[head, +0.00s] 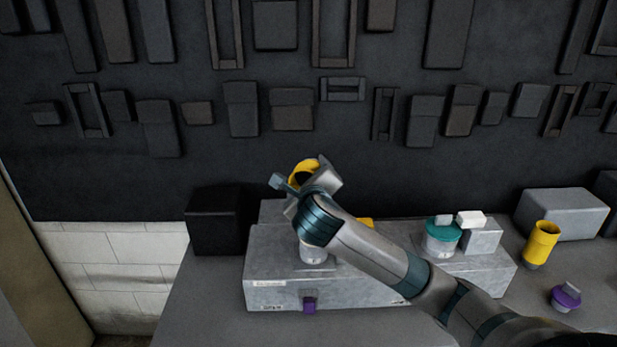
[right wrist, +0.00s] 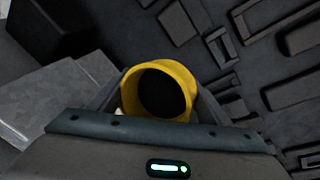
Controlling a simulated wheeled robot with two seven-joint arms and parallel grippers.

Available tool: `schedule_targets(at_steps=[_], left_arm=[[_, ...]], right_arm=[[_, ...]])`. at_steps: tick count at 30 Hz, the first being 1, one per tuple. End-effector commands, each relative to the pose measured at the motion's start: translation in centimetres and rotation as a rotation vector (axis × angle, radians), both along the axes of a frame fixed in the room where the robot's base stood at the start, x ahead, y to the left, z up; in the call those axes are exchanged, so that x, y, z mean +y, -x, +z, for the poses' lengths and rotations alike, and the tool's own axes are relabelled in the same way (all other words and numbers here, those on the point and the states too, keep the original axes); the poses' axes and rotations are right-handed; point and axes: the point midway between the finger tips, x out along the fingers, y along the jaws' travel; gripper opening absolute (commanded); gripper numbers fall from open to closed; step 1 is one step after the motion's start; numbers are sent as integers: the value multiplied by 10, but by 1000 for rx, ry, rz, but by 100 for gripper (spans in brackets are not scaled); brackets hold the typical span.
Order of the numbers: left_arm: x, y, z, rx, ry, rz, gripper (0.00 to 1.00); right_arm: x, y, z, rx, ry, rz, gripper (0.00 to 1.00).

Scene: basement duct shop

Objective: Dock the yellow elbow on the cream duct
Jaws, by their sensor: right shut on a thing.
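My right gripper (head: 312,177) is at the back of the grey metal box, near the dark wall. It is shut on the yellow elbow (head: 298,168). In the right wrist view the elbow (right wrist: 127,92) sits between the fingers, its round dark opening facing the camera. A pale, cream-looking round stub (head: 314,254) stands on the box below my right wrist and is partly hidden by it; I take it for the cream duct. The elbow is held above and behind this stub, apart from it. My left gripper is not in view.
The grey box (head: 275,293) bears a teal-collared stub (head: 441,241) and a purple piece (head: 309,306) on its front. My arm partly hides another yellow piece (head: 366,222). A yellow tube (head: 541,243) and a purple cap (head: 565,297) stand right. A black box (head: 214,220) is left.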

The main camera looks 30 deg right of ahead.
Motion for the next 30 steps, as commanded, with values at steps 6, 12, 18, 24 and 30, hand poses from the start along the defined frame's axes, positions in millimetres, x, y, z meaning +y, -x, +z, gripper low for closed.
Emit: schedule_targets(at_steps=[6,12,18,24,30], left_arm=[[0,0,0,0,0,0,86],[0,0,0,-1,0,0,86],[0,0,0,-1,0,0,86],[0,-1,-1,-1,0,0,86],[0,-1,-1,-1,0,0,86]], right_arm=[[0,0,1,-1,1,0,44],[0,0,1,-1,1,0,44],[0,0,-2,-1,1,0,44],[0,0,-5,-1,1,0,44],[0,0,-8,-1,1,0,44]])
